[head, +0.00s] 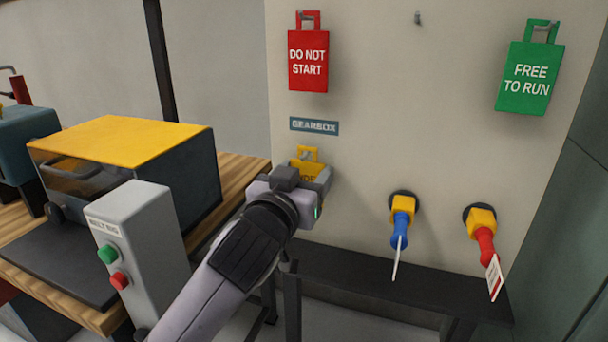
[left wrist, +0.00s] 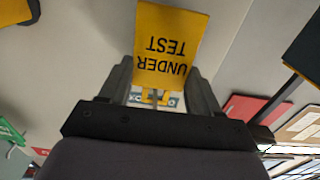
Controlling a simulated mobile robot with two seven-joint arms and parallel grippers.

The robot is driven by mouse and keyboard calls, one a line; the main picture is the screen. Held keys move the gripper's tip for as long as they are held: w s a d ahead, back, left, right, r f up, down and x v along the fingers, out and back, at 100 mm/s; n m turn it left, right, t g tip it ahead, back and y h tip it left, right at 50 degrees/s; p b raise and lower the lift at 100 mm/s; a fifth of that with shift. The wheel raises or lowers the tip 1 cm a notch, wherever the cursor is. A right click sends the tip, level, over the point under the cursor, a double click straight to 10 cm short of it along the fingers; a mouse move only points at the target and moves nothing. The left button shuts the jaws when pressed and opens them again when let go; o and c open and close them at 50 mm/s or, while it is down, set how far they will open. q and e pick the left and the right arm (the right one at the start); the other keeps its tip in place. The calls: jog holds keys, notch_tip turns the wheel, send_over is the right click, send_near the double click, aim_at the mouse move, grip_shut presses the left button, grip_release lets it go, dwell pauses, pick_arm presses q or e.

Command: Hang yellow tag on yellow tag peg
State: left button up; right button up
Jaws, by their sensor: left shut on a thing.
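The yellow tag (head: 312,171), lettered UNDER TEST in the left wrist view (left wrist: 170,35), is at the wall panel just below the GEARBOX label. My left gripper (head: 302,182) is shut on it, with one finger on each side of the tag in the wrist view (left wrist: 161,75). The tag's loop is at the top, and a small grey peg (head: 307,155) shows at the loop. I cannot tell whether the loop rests on that peg. Another grey peg (head: 417,18) is bare, high on the panel. The gripper hides the tag's lower part. My right gripper is out of view.
A red DO NOT START tag (head: 308,62) and a green FREE TO RUN tag (head: 529,77) hang on the panel. Blue (head: 400,230) and red (head: 486,246) handles project at lower right. A grey button box (head: 140,250) and yellow-topped machine (head: 120,140) stand left.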

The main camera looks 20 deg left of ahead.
pick_arm(q)
jog(key=shift+r+p, duration=0.35)
jog(key=shift+s, duration=0.1)
jog(key=s+p, duration=0.1)
jog(key=s, duration=0.6)
jog(key=shift+a, duration=0.15)
dwell(1.1)
jog(key=shift+w, duration=0.1)
dwell(0.4)
jog(key=s+a+f+p, duration=0.1)
jog(key=s+a+f, duration=0.1)
jog(key=f, duration=0.4)
jog(key=s+a+f+p, duration=0.2)
jog(key=s+a+f, duration=0.1)
jog(key=f, duration=0.4)
jog(key=shift+s+a+y, duration=0.2)
jog(key=shift+s+y, duration=0.1)
dwell(0.4)
